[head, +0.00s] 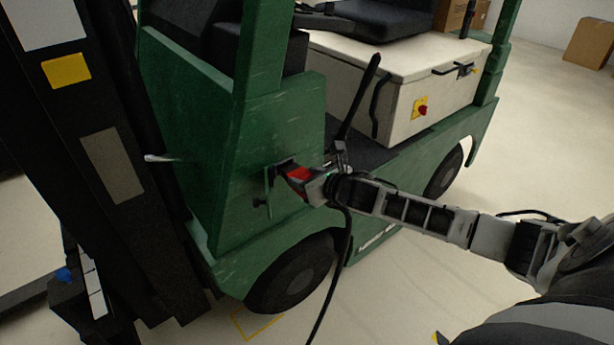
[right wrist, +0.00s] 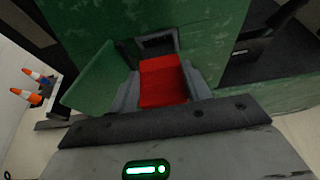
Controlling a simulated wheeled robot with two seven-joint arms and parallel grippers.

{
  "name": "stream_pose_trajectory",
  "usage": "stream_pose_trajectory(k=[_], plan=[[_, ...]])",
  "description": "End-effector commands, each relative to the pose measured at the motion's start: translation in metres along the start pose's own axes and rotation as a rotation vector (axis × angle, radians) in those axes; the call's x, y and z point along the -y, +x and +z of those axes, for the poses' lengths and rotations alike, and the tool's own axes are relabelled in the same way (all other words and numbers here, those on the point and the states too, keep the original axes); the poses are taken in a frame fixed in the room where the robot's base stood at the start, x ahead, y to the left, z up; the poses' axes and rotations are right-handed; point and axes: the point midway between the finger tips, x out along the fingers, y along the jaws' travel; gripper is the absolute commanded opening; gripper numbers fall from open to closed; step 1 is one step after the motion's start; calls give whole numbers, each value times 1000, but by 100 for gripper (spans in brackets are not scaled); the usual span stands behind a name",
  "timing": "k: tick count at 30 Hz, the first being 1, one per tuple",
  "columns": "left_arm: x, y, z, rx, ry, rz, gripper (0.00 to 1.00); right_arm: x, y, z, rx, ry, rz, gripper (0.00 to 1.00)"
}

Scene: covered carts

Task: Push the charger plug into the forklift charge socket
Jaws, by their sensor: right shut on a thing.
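The green forklift (head: 270,125) fills the middle of the head view. Its charge socket (head: 285,162) is a dark recess in the front side panel, and it also shows in the right wrist view (right wrist: 157,44). The socket's small green flap (right wrist: 100,85) stands open beside it. My right gripper (head: 306,182) is shut on the red charger plug (head: 298,174), which shows between the fingers in the right wrist view (right wrist: 162,82). The plug's front end is at the socket's mouth; I cannot tell whether it is inside. My left gripper is not in view.
A black cable (head: 342,275) hangs from near my right gripper to the floor. The dark mast (head: 105,150) stands at the left. A cream box with a red knob (head: 423,110) sits behind. Traffic cones (right wrist: 32,85) stand far off. Open floor lies to the right.

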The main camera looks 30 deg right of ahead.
Motion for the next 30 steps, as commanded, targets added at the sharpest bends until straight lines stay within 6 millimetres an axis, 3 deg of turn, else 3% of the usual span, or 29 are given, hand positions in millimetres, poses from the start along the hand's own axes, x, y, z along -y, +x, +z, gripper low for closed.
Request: stream_pose_trajectory(k=[30], plan=[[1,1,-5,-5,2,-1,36,0,2,2,3,-1,0,17]])
